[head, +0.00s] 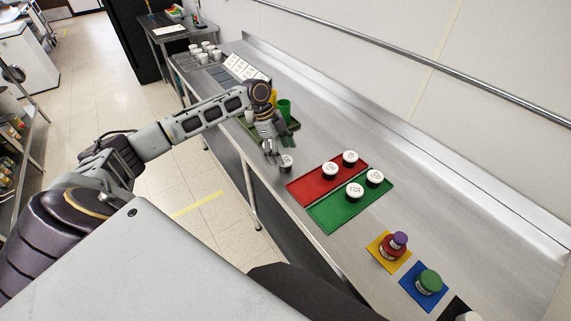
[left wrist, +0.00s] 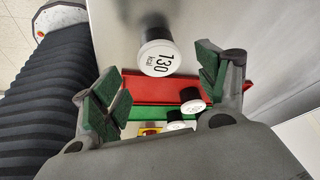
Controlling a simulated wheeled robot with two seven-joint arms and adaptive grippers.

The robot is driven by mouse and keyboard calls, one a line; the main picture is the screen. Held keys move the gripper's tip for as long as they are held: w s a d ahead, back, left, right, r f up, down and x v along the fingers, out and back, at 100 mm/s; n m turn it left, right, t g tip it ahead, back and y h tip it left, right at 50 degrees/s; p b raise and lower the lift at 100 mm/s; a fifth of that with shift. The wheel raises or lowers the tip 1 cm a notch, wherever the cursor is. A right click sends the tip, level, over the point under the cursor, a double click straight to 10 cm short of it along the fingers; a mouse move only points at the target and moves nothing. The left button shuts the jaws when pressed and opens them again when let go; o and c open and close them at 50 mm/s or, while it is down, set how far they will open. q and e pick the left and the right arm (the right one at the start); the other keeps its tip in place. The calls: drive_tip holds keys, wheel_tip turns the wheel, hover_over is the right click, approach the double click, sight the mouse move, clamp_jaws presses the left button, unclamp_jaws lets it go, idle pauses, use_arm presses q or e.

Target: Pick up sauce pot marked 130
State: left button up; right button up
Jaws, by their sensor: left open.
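The sauce pot marked 130 (left wrist: 160,57) has a white lid and dark sides. It stands on the steel counter near its front edge; in the head view this pot (head: 287,161) is just beside my left gripper (head: 271,149). In the left wrist view my left gripper (left wrist: 162,88) is open, with green pads on both fingers. The pot shows beyond the gap between the fingertips, and nothing is held. I cannot tell whether a finger touches it. My right gripper is not in view.
A red mat (head: 308,184) and a green mat (head: 339,213) hold several similar white-lidded pots. A green tray (head: 292,124) with cups lies behind my gripper. Yellow (head: 376,249) and blue (head: 413,287) mats with lidded jars lie nearer. The counter's wall side is clear.

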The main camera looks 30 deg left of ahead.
sight(286, 160)
use_arm(q)
drive_tip(key=shift+a+p+x, duration=0.2)
drive_tip(key=shift+p+x, duration=0.35)
drive_tip(key=shift+x, duration=2.05)
drive_tip(key=shift+f, duration=0.1)
drive_tip(key=c, duration=1.1)
drive_tip(key=shift+c, duration=0.2)
drive_tip(key=shift+r+b, duration=0.55)
drive_tip(key=shift+r, duration=4.5)
drive_tip(key=shift+w, duration=0.1)
